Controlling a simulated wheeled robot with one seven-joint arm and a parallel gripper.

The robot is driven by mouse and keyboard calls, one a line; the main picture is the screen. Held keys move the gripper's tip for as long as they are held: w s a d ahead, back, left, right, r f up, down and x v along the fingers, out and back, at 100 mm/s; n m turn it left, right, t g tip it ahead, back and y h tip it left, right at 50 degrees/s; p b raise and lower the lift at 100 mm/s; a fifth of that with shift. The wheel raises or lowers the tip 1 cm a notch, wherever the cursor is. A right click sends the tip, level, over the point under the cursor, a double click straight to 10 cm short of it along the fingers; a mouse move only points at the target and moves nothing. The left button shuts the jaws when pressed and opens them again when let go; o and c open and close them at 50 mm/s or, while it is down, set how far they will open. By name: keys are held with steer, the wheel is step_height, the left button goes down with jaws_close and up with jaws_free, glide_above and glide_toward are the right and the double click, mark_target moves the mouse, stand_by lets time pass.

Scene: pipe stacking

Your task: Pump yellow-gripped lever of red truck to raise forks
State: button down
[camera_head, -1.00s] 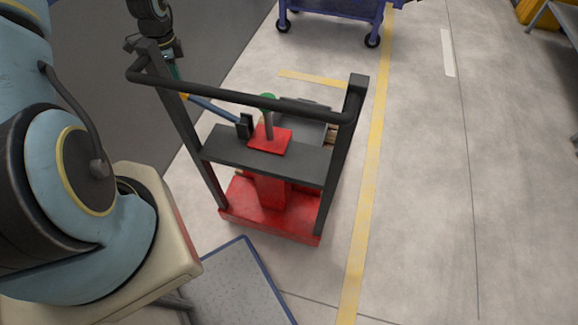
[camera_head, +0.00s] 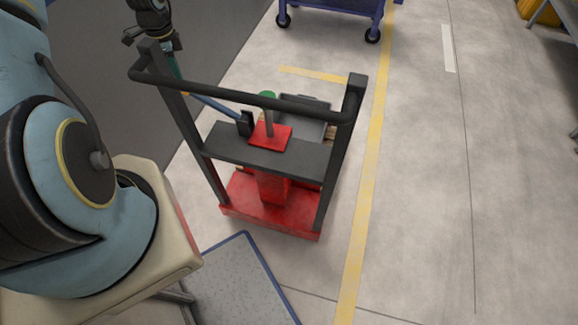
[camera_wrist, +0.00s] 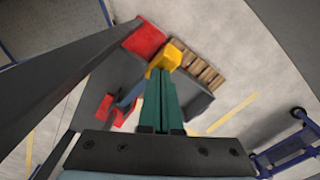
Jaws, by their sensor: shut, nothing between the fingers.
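The red truck (camera_head: 270,210) stands on the floor in the middle of the head view, with a dark upright frame and top bar. Its blue lever (camera_head: 213,105) sticks out to the left from a dark bracket on the frame. In the wrist view the lever (camera_wrist: 132,96) ends in a yellow grip (camera_wrist: 165,57). My gripper (camera_wrist: 161,72) is shut and empty, its green fingertips right at the yellow grip; whether they touch cannot be told. In the head view my gripper (camera_head: 177,72) is beside the frame's left post, near the lever's outer end. The forks are hidden.
A dark tray (camera_head: 308,112) and wooden slats (camera_wrist: 203,70) are behind the truck's frame. A blue cart (camera_head: 330,8) stands farther back. A grey wall or panel is at the left.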

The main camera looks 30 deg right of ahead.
step_height(320, 180, down, 11)
steer(key=b, duration=0.7)
step_height(320, 180, up, 13)
steer(key=p, duration=1)
steer(key=shift+r, duration=0.15)
steer(key=shift+f, duration=0.2)
step_height(320, 180, down, 13)
steer(key=b, duration=0.8)
step_height(320, 180, up, 13)
steer(key=p, duration=0.9)
steer(key=shift+r, duration=0.15)
